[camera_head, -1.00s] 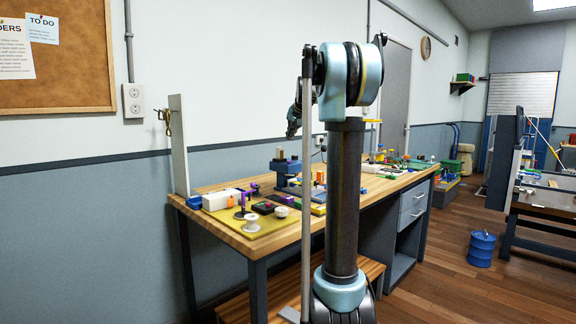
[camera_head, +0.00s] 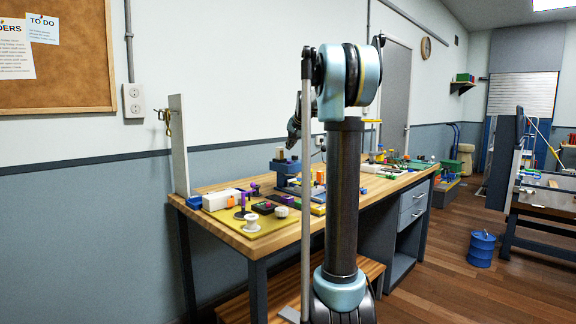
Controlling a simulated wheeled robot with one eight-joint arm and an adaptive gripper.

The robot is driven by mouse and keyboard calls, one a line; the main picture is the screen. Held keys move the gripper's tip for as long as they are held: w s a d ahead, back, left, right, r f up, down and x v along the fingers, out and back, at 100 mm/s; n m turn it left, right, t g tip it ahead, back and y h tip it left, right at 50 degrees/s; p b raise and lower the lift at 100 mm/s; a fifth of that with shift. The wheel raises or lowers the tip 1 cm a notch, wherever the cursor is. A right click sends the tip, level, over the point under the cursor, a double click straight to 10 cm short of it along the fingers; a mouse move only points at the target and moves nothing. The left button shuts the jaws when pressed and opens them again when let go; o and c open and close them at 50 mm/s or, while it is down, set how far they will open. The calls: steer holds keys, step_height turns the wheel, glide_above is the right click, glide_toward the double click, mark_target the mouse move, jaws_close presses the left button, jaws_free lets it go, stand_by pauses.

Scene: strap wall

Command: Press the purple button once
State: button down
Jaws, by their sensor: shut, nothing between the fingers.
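Small purple parts (camera_head: 254,188) show among the items at the near left end of the wooden workbench (camera_head: 243,238). They are too small to tell which of them is the purple button. A dark box with a reddish top (camera_head: 263,207) sits close by on a yellow mat (camera_head: 236,228). My gripper (camera_head: 291,141) is small and dark in this view, partly behind my arm. It hangs in the air above the bench, apart from the items on it, and its fingers are shut and empty.
A blue stand (camera_head: 284,167) and several coloured blocks crowd the bench behind the mat. An upright white board (camera_head: 179,145) with a hanging strap buckle stands at the bench's left end. My arm column hides the bench's middle. A blue drum (camera_head: 481,249) stands on the floor at right.

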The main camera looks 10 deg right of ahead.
steer(key=shift+f, duration=1.95)
steer(key=shift+f, duration=0.8)
stand_by(0.9)
steer(key=shift+r, duration=0.9)
steer(key=shift+r, duration=2.5)
